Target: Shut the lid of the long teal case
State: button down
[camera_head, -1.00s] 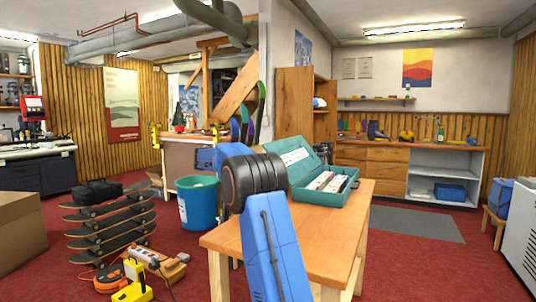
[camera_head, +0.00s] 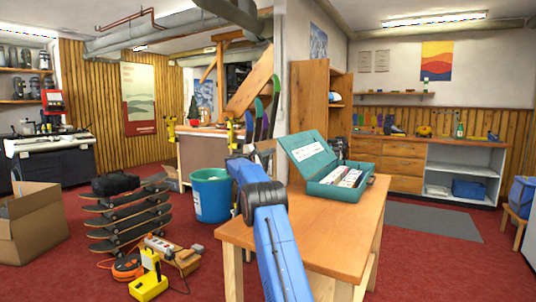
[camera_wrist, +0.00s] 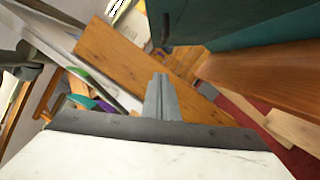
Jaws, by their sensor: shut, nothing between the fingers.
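The long teal case (camera_head: 335,191) sits on the wooden table with its lid (camera_head: 309,167) standing open, leaning back toward the left. A white label is on the lid's inner face, and pale packets with some red lie in the case. In the wrist view a large teal part of the case (camera_wrist: 240,22) fills the top right, close by; I cannot tell which part. My gripper (camera_wrist: 160,95) is shut and empty, apart from the teal surface and below it in that picture.
The wooden table (camera_head: 335,235) has clear top in front of the case. Stacked skateboards (camera_head: 128,215), a cardboard box (camera_head: 32,225) and a yellow tool (camera_head: 150,280) are on the red floor at left.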

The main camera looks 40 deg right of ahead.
jog(key=s+d+r, duration=0.2)
jog(key=d, duration=0.4)
jog(key=shift+s+d+r, duration=0.2)
jog(key=shift+r, duration=0.1)
dwell(0.3)
